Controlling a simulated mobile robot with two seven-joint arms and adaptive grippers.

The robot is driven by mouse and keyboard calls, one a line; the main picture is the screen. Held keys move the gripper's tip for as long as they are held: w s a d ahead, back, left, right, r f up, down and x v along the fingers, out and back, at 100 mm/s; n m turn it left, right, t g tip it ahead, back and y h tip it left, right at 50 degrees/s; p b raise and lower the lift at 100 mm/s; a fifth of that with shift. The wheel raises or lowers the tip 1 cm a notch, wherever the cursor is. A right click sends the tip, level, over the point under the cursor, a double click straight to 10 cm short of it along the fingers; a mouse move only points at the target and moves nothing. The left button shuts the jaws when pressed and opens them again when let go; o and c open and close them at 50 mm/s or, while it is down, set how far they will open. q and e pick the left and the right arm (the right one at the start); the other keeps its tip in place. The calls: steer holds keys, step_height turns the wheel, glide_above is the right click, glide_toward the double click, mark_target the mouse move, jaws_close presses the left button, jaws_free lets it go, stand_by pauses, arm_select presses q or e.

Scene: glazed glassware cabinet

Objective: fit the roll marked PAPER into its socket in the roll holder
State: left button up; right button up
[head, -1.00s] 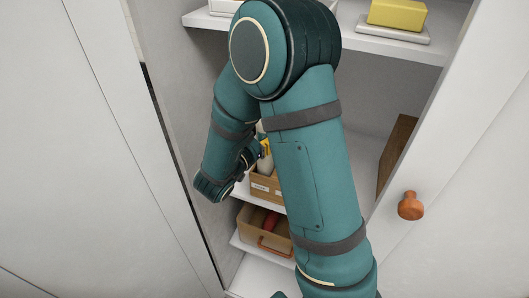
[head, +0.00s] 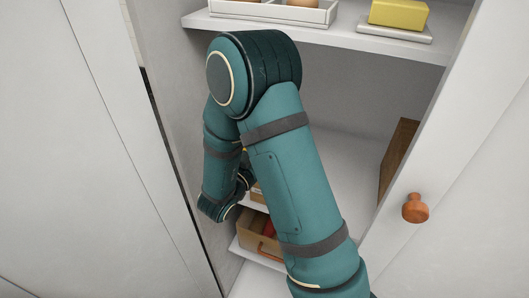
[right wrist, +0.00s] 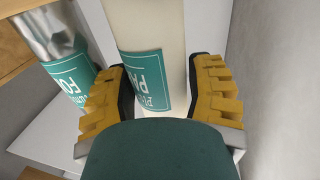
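The roll marked PAPER (right wrist: 150,30) is a pale cylinder with a teal label, of which "PA" shows in the right wrist view. My right gripper (right wrist: 161,90) has a yellow-backed finger with a dark pad against each side of it and appears closed on it. To its left is a silver roll (right wrist: 50,28) with a teal label reading "FO", apart from the PAPER roll and partly hidden by the left finger. The PAPER roll's lower end is hidden by my wrist. I cannot make out the holder's socket.
A wooden edge (right wrist: 25,35) is beside the silver roll. In the head view, the cabinet has a lower box (head: 258,238), a brown board (head: 399,160) at right, a yellow block (head: 398,14) on the upper shelf (head: 330,38), and a door with an orange knob (head: 415,208).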

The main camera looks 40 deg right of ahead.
steer(key=shift+o, duration=1.1)
steer(key=shift+r, duration=0.1)
steer(key=v, duration=1.2)
steer(key=shift+r, duration=0.2)
